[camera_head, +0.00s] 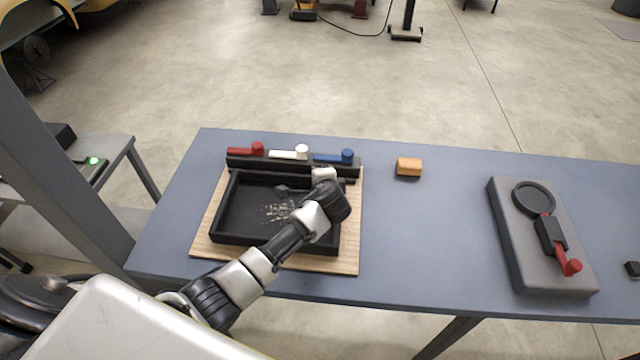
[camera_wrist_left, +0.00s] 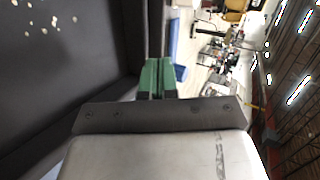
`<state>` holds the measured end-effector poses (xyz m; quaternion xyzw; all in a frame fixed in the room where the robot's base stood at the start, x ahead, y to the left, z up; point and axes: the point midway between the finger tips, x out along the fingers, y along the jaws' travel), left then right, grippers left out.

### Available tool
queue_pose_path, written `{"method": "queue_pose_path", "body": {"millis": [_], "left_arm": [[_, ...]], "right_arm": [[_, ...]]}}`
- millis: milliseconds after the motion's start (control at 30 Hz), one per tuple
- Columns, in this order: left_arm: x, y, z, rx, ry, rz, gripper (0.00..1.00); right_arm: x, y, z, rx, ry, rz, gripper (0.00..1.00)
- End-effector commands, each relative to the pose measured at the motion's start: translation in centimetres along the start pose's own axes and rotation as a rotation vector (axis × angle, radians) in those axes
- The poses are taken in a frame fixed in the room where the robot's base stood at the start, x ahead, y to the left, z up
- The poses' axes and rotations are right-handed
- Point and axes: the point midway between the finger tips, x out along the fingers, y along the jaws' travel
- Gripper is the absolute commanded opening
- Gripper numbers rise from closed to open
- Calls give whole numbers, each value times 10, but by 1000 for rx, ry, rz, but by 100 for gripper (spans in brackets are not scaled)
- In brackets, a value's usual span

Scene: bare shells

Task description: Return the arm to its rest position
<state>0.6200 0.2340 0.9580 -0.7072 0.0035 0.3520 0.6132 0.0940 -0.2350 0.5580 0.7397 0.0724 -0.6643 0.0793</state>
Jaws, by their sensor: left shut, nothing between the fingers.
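My left arm reaches in from the lower left over a black tray (camera_head: 228,208) on a wooden board (camera_head: 345,255). Its wrist is above the tray's right part, and the pale gripper body shows near the tray's back right corner. In the wrist view, my left gripper (camera_wrist_left: 157,64) has its green fingers together with nothing between them. The tray's dark inside (camera_wrist_left: 90,75) fills the left of that view, beside the fingers. In the head view the fingertips cannot be made out. My right gripper is not in view.
Pale specks (camera_head: 278,211) lie in the tray. Behind it a black rack (camera_head: 240,162) holds red, white and blue handled pieces. An orange block (camera_head: 408,167) and a grey device with a red lever (camera_head: 515,255) stand to the right. The blue tabletop (camera_head: 430,240) between is clear.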

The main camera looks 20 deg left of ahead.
Motion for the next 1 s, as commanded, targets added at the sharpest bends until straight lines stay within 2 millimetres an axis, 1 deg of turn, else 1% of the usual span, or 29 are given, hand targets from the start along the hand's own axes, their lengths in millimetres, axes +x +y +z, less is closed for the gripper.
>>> {"method": "queue_pose_path", "body": {"millis": [33, 100, 233, 400, 567, 667, 733, 767, 800, 867, 900, 1000], "left_arm": [[-8, 1, 1, -2, 2, 0, 0], [-17, 1, 4, -2, 1, 1, 0], [-31, 1, 6, -1, 1, 0, 0], [-39, 0, 8, 0, -1, 1, 0], [-41, 2, 9, -6, 0, 7, 0], [-51, 18, 16, -64, 2, 56, 0], [-67, 40, 28, -149, 2, 128, 0], [-77, 52, 35, -197, -2, 169, 0], [-91, 67, 45, -266, -7, 226, 0], [-115, 88, 60, -372, -20, 315, 0], [-130, 99, 70, -435, -32, 367, 0], [-163, 119, 90, -560, -61, 474, 0]], "right_arm": [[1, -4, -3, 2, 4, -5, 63], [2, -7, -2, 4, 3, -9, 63], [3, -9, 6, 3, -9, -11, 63], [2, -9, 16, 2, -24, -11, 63], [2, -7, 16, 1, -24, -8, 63], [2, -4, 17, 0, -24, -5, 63], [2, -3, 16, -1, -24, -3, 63], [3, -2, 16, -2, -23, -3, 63], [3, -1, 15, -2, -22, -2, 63], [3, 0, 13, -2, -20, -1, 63], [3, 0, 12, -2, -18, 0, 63], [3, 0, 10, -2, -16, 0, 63]]}}
